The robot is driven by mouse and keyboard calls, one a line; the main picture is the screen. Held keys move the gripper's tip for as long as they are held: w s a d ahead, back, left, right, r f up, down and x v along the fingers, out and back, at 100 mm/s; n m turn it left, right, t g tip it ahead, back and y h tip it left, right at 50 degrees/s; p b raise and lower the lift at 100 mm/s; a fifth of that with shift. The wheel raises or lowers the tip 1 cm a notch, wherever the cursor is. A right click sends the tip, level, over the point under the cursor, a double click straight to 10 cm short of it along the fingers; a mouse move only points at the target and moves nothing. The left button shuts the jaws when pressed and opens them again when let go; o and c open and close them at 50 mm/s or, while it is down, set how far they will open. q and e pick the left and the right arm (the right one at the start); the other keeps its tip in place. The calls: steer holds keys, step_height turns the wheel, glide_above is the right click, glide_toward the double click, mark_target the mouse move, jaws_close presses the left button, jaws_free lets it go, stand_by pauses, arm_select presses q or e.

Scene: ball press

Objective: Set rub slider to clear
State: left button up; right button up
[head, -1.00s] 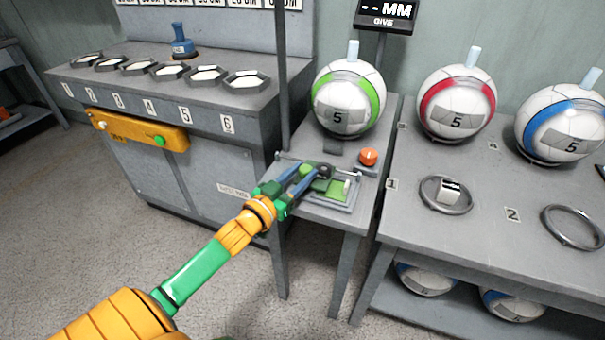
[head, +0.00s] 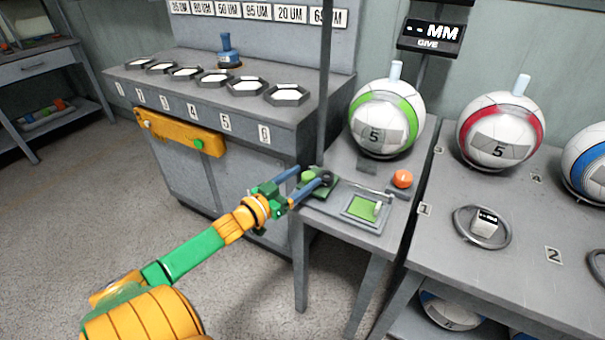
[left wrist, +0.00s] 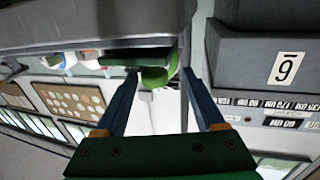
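The rub slider's carriage, with a dark round knob (head: 326,178) and a green base (head: 322,190), sits at the left end of its unit on the small bench. The green window (head: 363,208) in its grey frame is uncovered, to the right of the carriage. My left gripper (head: 312,178) is at the carriage, its blue fingers spread apart, with a green cylinder (head: 308,174) between or just beyond the tips. That green cylinder also shows between the fingertips in the left wrist view (left wrist: 157,76). Whether the fingers touch it I cannot tell. My right gripper is not seen.
A ball with a green band (head: 387,120) stands behind the unit, and an orange button (head: 402,178) is to its right. The cabinet (head: 240,118) with numbered hexagonal pads lies left. The larger table (head: 470,265) on the right carries more balls and rings.

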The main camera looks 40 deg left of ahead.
arm_select(q)
steer(key=shift+d, duration=0.1)
steer(key=shift+s, duration=0.35)
steer(key=s+p, duration=0.1)
steer(key=s, duration=0.5)
steer(key=shift+s+p, duration=0.2)
steer(key=shift+p, duration=0.1)
